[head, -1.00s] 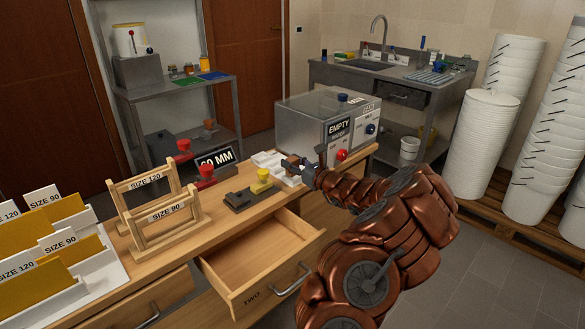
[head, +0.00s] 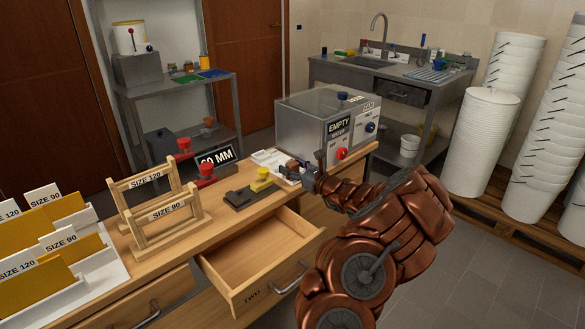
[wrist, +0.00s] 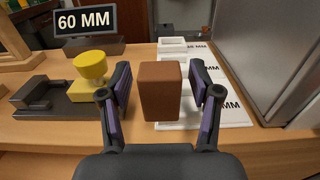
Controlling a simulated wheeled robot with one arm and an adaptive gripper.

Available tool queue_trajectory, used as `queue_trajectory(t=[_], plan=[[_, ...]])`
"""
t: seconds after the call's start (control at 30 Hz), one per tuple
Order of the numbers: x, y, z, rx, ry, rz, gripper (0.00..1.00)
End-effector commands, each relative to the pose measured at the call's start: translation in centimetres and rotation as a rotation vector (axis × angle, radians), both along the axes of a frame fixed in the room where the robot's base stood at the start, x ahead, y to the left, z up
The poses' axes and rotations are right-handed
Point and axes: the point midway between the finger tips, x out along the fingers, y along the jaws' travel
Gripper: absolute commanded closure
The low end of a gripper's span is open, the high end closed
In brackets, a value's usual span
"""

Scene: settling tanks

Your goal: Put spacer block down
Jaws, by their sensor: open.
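The spacer block, a brown upright block (wrist: 160,90), stands between the two fingers of my gripper (wrist: 160,78) in the wrist view. The fingers are spread, with a visible gap on each side of the block. The block's lower end is at the white tray (wrist: 235,115) with "MM" labels; whether it rests fully on it is hard to tell.
A dark fixture with a yellow knob (head: 262,174) and a "60 MM" sign (head: 216,157) stand left of the tray. A grey machine marked "EMPTY" (head: 310,125) stands close behind and right. An open, empty drawer (head: 255,265) juts out in front.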

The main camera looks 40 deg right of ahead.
Motion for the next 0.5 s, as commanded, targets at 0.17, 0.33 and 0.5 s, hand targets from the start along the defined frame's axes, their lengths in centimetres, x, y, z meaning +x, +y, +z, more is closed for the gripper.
queue_trajectory(t=[0.17,0.33,0.5], plan=[[0.0,0.0,0.2,0.0,0.0,0.0,0.37],[-1.2,-0.1,0.2,0.001,0.0,-0.003,0.37],[-3.7,-0.1,0.4,-0.002,-0.003,-0.004,0.37]])
